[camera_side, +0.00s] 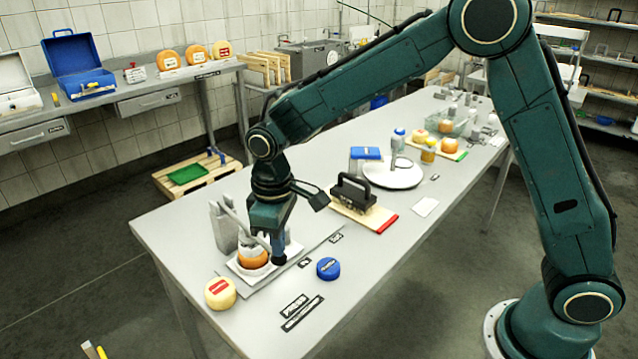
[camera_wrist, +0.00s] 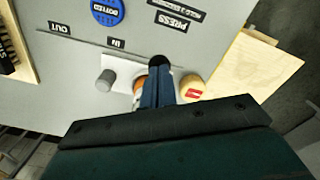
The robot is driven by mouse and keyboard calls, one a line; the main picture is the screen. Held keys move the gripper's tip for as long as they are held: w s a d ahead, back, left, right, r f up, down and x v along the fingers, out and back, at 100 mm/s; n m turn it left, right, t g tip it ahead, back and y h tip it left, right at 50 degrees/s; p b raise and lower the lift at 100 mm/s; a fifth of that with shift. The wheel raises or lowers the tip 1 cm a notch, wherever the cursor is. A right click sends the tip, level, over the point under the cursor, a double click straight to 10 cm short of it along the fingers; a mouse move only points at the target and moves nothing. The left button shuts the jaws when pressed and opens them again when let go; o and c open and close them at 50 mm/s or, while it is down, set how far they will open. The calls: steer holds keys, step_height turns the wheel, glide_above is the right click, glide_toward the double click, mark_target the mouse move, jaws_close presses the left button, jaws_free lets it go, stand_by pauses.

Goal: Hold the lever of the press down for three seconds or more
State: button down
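The press (camera_side: 224,228) is a grey upright block near the front left of the bench. Its lever, a light bar (camera_side: 236,219), slopes down to the right toward my gripper. An orange cheese (camera_side: 252,258) sits on a white base beneath the lever; part of it also shows in the wrist view (camera_wrist: 139,86). My gripper (camera_side: 278,257) points down beside the press, its dark fingertips close to the lever's lower end. In the wrist view its blue fingers (camera_wrist: 159,64) look shut together, with nothing visible between them. I cannot tell whether they touch the lever.
A blue disc (camera_side: 328,268) and printed labels (camera_side: 293,304) lie to the right. A wooden board with a black-handled tool (camera_side: 354,192) is farther back. The bench's front right is mostly clear.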

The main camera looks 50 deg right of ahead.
step_height(320, 180, up, 10)
stand_by(2.6)
stand_by(0.4)
steer(key=s+d+r+m+t, duration=0.3)
steer(key=s+d+r, duration=0.5)
steer(key=s+d, duration=0.3)
steer(key=s+d+f+m+t, duration=0.1)
steer(key=s+d, duration=0.1)
steer(key=s, duration=0.5)
steer(key=s+d+f+m+t, duration=0.1)
steer(key=s+d+m, duration=0.1)
steer(key=s, duration=0.5)
steer(key=shift+d+f+t, duration=0.15)
steer(key=shift+d+t, duration=0.15)
steer(key=shift+d, duration=0.2)
